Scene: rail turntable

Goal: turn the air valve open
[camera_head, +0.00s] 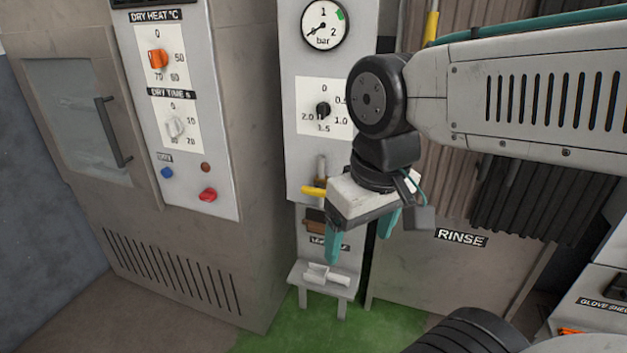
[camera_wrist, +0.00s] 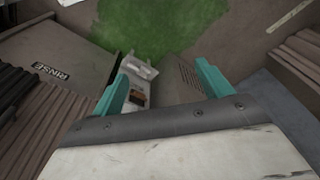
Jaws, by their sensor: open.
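The air valve (camera_head: 313,191) shows a yellow lever lying crosswise on a short upright fitting, low on the narrow grey panel. Part of it is hidden behind my gripper. The round bar gauge (camera_head: 325,25) above has its needle at the lower left, away from the green mark. My gripper (camera_head: 360,234) is open and empty, its teal fingers pointing down in front of and to the right of the lever. They do not appear to touch it. In the wrist view my gripper (camera_wrist: 162,72) frames the floor and a small stand; I cannot make out the lever there.
A black pressure knob (camera_head: 323,109) sits between gauge and lever. A small white stand (camera_head: 324,276) is below on the green floor. The dryer cabinet (camera_head: 180,200) with knobs and buttons is at left. The RINSE cabinet (camera_head: 455,270) and ribbed curtains (camera_head: 530,190) are at right.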

